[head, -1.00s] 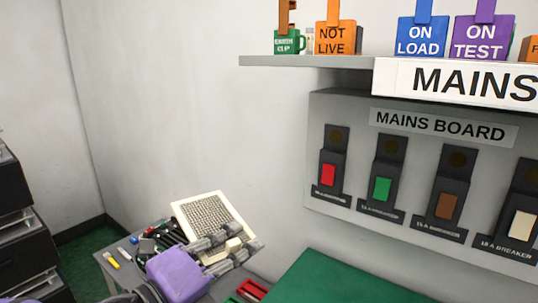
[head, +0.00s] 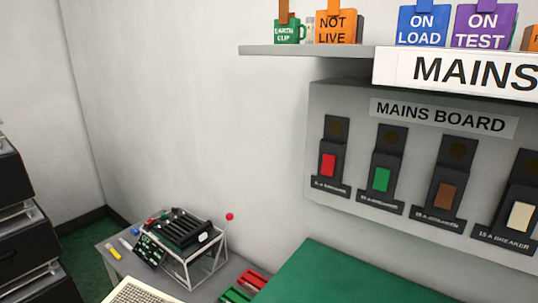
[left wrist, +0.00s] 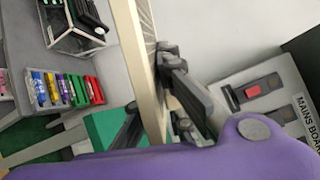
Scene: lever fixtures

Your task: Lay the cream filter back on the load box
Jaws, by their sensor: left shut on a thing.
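The cream filter (head: 135,291), a flat panel with a grid face, shows only partly at the bottom edge of the head view. In the left wrist view the filter (left wrist: 143,60) is seen nearly edge-on. My left gripper (left wrist: 168,60) is shut on its edge; the gripper is outside the head view. The load box (head: 196,268) looks like an open, pale wire-frame box with black parts inside and a red-knobbed lever at its right. It also shows at the top left of the left wrist view (left wrist: 75,38). The filter is clear of the box. My right gripper is not in view.
The grey side table (head: 165,287) carries small coloured items left of the box and red and green pieces (head: 245,286) to its right. A green-topped surface (head: 330,275) stands farther right. The mains board (head: 420,170) and shelf (head: 310,50) are on the wall.

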